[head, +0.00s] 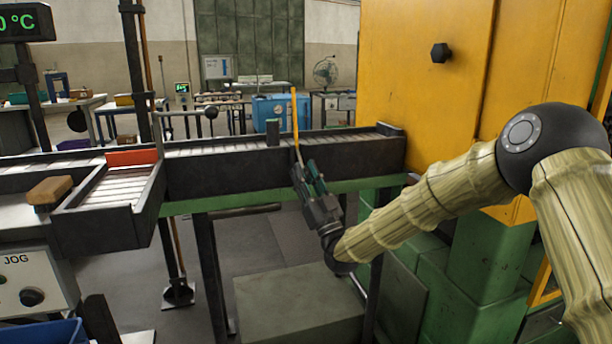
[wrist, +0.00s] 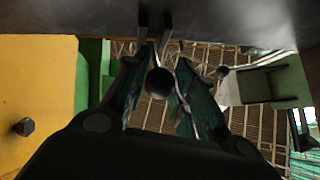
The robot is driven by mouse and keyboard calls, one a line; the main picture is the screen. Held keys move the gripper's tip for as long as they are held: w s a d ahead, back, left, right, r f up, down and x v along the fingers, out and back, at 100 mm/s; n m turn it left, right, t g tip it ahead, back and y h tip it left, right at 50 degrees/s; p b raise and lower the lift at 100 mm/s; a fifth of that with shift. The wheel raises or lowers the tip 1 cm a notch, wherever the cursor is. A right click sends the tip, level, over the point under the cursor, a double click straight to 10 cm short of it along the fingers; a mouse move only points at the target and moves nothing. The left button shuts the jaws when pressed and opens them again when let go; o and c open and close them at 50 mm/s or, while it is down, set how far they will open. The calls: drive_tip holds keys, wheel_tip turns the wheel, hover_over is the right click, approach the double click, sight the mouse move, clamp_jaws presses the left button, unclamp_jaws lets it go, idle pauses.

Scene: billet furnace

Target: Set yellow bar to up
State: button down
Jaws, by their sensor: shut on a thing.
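The yellow bar (head: 295,115) is thin and stands nearly upright at the near side of the roller conveyor in the head view. Its lower end meets the fingertips of my gripper (head: 298,168), which reaches up from below at the conveyor's front. In the wrist view my gripper (wrist: 158,70) has its fingers on either side of a dark round knob (wrist: 159,83). The fingers are shut on the bar's lower end. No yellow of the bar can be made out in the wrist view, and the exact contact is hidden.
The conveyor's dark side wall (head: 230,172) runs just behind my gripper. The yellow furnace housing (head: 420,70) stands to the right. A grey block (head: 300,305) lies below. An orange-red plate (head: 132,157) and a brown billet (head: 49,190) are at left.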

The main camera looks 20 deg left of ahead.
drive_tip(key=shift+w+a+f, duration=0.15)
drive_tip(key=shift+a+f, duration=0.1)
drive_tip(key=shift+f, duration=0.25)
drive_tip(key=shift+w, duration=0.1)
drive_tip(key=c, duration=1.1)
unclamp_jaws()
drive_tip(key=shift+a, duration=0.2)
drive_tip(key=shift+c, duration=0.2)
drive_tip(key=shift+d, duration=0.15)
drive_tip(key=v, duration=1.2)
drive_tip(key=shift+w, duration=0.1)
